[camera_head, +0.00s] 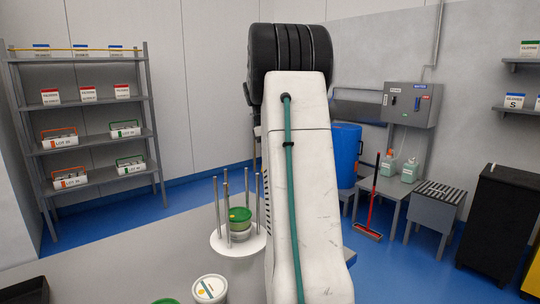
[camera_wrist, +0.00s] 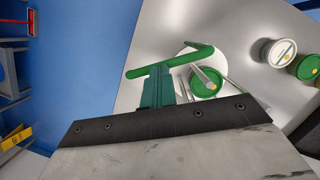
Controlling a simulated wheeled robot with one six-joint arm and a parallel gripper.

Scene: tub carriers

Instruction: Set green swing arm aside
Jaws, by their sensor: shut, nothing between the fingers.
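The green swing arm (camera_wrist: 180,59) shows in the wrist view as a bent green bar, running from the left over the white round base toward the green-lidded tub (camera_wrist: 207,83). My gripper (camera_wrist: 159,74) has its teal fingers together and empty, with the tips right at the bar; I cannot tell whether they touch it. In the head view, the white round carrier base (camera_head: 226,247) bears several upright metal posts and the green-lidded tub (camera_head: 240,214). My arm hides my gripper there, and I cannot make out the swing arm.
A white-lidded tub (camera_head: 210,289) and a green-lidded tub (camera_head: 165,301) stand on the grey table (camera_head: 185,238) at the front. A shelf rack (camera_head: 92,182) stands at the left. A blue barrel (camera_head: 346,155) and a red squeegee (camera_head: 372,205) are at the right.

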